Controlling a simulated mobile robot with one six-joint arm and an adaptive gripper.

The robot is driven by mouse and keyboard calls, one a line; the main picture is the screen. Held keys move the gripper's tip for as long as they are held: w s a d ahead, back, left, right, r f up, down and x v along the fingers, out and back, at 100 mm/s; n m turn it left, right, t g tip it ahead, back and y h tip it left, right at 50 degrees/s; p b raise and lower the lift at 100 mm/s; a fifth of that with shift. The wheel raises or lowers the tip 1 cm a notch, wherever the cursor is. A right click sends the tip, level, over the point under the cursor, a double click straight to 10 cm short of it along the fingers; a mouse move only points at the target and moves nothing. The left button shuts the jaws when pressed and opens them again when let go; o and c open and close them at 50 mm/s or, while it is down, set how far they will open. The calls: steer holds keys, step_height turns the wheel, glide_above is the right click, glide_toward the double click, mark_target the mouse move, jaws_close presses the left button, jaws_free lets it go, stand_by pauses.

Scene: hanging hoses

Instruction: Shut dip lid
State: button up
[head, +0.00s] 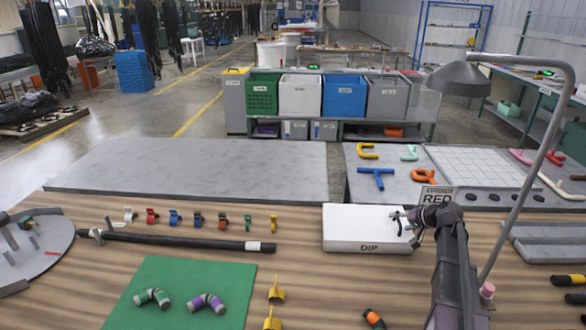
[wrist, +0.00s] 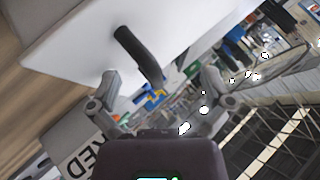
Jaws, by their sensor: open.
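The dip box (head: 345,243), white with the label DIP on its front, stands on the wooden bench right of centre. Its white lid (head: 355,218) looks flat on top in the head view, with no clear gap at the front; I cannot tell if it is fully seated. My gripper (head: 402,220) is open at the right end of the lid. In the wrist view the lid (wrist: 200,25) fills the upper part and its dark bar handle (wrist: 138,52) points toward the space between my open fingers (wrist: 160,78). I cannot tell whether they touch it.
A black hose (head: 180,242) and a green mat (head: 180,295) with two hose pieces lie left. Yellow clips (head: 275,292) stand in front.

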steer(key=shift+s+d+r, duration=0.1)
steer(key=shift+r, duration=0.05)
steer(key=shift+p+v, duration=2.25)
steer(key=shift+v, duration=1.05)
steer(key=s+a+f+n+g+h+p, duration=0.1)
steer(key=s+a+g+h, duration=0.2)
steer(key=s+a, duration=0.5)
steer(key=s+a+f+n+g+h+p, duration=0.1)
steer(key=s+a+f+g+h+p, duration=0.1)
steer(key=s+a, duration=0.6)
steer(key=s+g+h, duration=0.1)
steer(key=s+g, duration=0.1)
steer(key=s, duration=0.4)
steer(key=shift+s+h+p, duration=0.2)
steer(key=shift+h+p, duration=0.1)
steer(key=shift+h, duration=0.1)
